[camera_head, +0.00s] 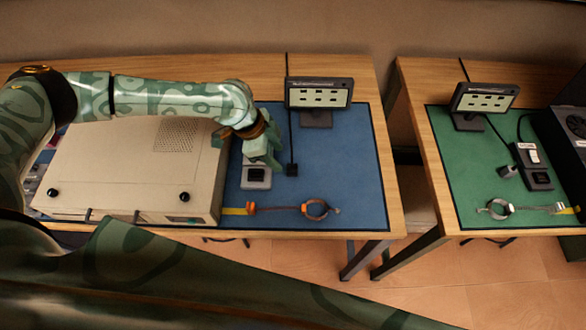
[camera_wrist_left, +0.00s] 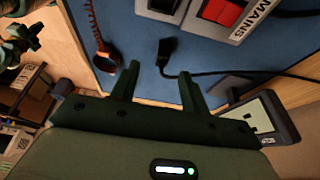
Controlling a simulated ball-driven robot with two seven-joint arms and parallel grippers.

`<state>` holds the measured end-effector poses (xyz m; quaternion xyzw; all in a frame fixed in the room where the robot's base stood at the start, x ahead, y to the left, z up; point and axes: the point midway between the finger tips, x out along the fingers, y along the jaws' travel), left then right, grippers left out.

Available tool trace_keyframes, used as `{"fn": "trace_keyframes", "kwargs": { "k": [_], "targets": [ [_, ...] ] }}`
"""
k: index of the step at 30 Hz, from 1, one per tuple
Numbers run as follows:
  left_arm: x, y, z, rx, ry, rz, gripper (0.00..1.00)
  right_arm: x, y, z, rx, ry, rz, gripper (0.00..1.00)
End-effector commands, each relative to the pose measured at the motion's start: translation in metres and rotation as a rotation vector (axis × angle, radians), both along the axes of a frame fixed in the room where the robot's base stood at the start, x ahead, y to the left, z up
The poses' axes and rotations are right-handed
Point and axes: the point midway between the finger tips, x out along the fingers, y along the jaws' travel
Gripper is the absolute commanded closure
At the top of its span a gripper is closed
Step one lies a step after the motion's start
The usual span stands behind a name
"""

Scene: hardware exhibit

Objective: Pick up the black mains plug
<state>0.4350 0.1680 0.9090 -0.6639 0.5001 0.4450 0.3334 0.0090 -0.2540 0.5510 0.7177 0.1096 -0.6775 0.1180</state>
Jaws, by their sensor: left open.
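The black mains plug (camera_head: 291,170) lies on the blue mat (camera_head: 345,175), its dark cable running back toward the small display stand. In the left wrist view the plug (camera_wrist_left: 166,48) shows just beyond the fingertips, roughly in line with the gap between them, with its cable trailing right. My left gripper (camera_head: 264,158) is open and empty, just left of the plug in the head view. Its two fingers (camera_wrist_left: 159,70) are spread apart in the wrist view. The grey mains socket box (camera_head: 256,184) sits partly under the gripper; its red switch shows in the wrist view (camera_wrist_left: 220,12).
A large beige equipment case (camera_head: 130,165) stands left of the gripper. The display stand (camera_head: 318,95) is behind the plug. The mat right of the plug is clear. A second table has a green mat (camera_head: 480,185).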

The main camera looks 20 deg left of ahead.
Motion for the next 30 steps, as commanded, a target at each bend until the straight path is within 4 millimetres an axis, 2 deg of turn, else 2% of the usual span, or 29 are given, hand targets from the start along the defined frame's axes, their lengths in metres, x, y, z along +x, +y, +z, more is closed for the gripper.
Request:
{"fn": "trace_keyframes", "kwargs": {
  "k": [1, 8, 16, 19, 25, 26, 27, 30],
  "targets": [
    [0.001, -0.004, -0.012, 0.001, 0.002, -0.002, 0.55, 0.001, 0.000, -0.005, 0.000, 0.000, 0.001, 1.00],
    [0.004, -0.012, -0.030, -0.001, -0.001, -0.001, 0.55, 0.007, 0.001, -0.010, 0.001, -0.008, 0.002, 1.00],
    [0.016, -0.028, -0.068, 0.001, 0.000, -0.002, 0.55, 0.004, 0.001, -0.026, 0.002, 0.000, 0.002, 1.00],
    [0.017, -0.031, -0.073, -0.001, -0.001, -0.002, 0.55, 0.003, 0.001, -0.027, 0.002, 0.000, 0.002, 1.00],
    [0.017, -0.031, -0.073, 0.000, -0.002, -0.001, 0.55, 0.004, 0.001, -0.027, 0.002, 0.000, 0.002, 1.00],
    [0.017, -0.031, -0.073, 0.000, -0.002, -0.001, 0.57, 0.004, 0.001, -0.027, 0.002, -0.001, 0.002, 1.00],
    [0.017, -0.031, -0.073, 0.000, -0.002, -0.001, 0.68, 0.004, 0.001, -0.027, 0.002, -0.001, 0.002, 1.00],
    [0.017, -0.031, -0.073, 0.000, -0.002, -0.001, 0.93, 0.004, 0.001, -0.027, 0.002, 0.000, 0.002, 1.00]
  ]
}}
